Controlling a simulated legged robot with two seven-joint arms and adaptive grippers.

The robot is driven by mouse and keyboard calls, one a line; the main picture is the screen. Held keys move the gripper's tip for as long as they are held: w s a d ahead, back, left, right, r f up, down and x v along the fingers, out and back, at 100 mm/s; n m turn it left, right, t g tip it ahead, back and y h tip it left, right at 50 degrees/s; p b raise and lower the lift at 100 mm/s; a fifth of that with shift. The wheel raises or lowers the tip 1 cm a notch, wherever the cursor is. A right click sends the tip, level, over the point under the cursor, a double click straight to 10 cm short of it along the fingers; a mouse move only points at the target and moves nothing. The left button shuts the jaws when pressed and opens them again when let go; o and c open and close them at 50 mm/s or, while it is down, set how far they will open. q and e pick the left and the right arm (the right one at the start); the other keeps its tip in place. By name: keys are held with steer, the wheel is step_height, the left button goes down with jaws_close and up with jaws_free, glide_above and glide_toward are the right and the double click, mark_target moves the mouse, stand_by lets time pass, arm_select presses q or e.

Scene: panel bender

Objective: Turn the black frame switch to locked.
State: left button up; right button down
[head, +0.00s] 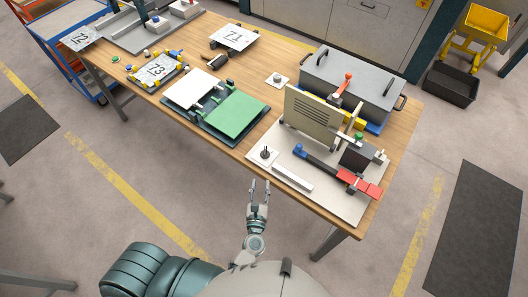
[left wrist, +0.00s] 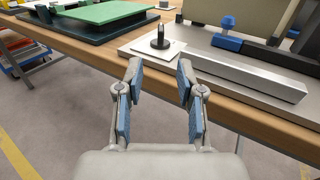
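A small black switch knob (head: 265,153) stands on a white square plate (head: 257,159) at the table's near edge. The left wrist view shows the knob (left wrist: 160,38) upright on its plate (left wrist: 141,47), ahead of the fingers. Its markings are too small to read. A similar small knob on a white plate (head: 283,82) sits farther back; I cannot tell which one is the black frame switch. My left gripper (head: 260,187) is open and empty, in front of the table edge and apart from the near knob. My right gripper is not in view.
Beside the near knob are a long light bar (head: 292,177), an upright beige panel (head: 312,116) and a red-and-black lever (head: 338,173). A green board (head: 237,114) lies to the left. A grey lidded box (head: 352,80) stands behind. Floor before the table is clear.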

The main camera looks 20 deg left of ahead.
mark_target(265, 155)
arm_select(q)
steer(key=w, duration=0.5)
steer(key=w+a+p, duration=0.1)
steer(key=w, duration=0.4)
steer(key=w+a+p, duration=0.1)
steer(key=w, duration=0.4)
steer(key=shift+w+a, duration=0.1)
steer(key=shift+a, duration=0.15)
steer(key=shift+w, duration=0.25)
